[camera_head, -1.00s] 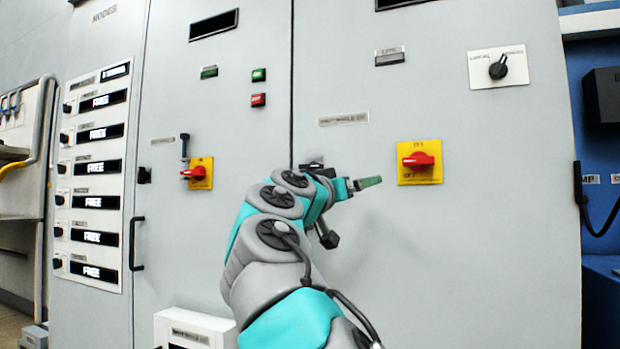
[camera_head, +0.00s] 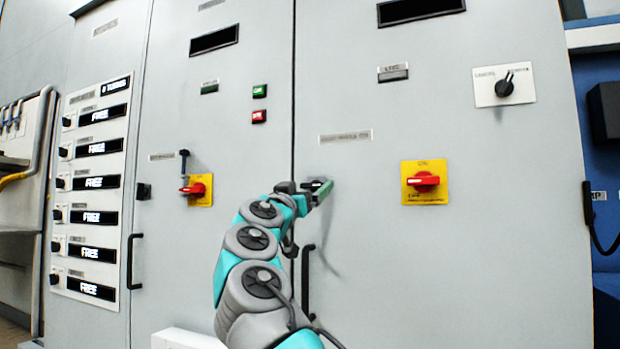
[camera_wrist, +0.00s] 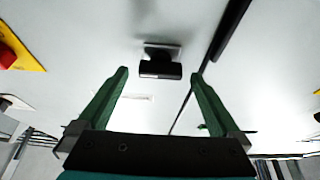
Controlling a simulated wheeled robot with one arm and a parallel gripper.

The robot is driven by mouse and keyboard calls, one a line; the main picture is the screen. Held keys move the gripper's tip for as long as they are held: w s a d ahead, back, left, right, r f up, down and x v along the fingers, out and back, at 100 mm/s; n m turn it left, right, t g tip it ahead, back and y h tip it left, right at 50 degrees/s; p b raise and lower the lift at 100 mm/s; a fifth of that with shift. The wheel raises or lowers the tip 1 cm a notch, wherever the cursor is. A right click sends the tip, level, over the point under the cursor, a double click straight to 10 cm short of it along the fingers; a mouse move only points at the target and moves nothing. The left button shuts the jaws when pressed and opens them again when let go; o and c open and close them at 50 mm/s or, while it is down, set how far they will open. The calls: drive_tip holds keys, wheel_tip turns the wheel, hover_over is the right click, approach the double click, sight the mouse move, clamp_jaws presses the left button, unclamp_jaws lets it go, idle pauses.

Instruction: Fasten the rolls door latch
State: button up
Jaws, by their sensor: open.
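A small black latch (camera_head: 316,184) sits on the right grey cabinet door, beside the vertical door seam and below a label strip too blurred to read. In the wrist view the latch (camera_wrist: 160,69) is a dark bar on a small plate, lying crosswise in the picture. My gripper (camera_head: 322,192) is at the latch in the head view and partly covers it. In the wrist view my gripper (camera_wrist: 159,75) is open, its green fingers on either side of the latch. Whether a finger touches it I cannot tell.
A black door handle (camera_head: 306,280) is just below, close to my arm. A red rotary switch on a yellow plate (camera_head: 424,183) is to the right; another (camera_head: 198,190) is on the left door. A second small black latch (camera_head: 143,191) is farther left.

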drive_tip(key=shift+w+d+r, duration=0.2)
drive_tip(key=shift+w, duration=0.45)
drive_tip(key=c, duration=1.4)
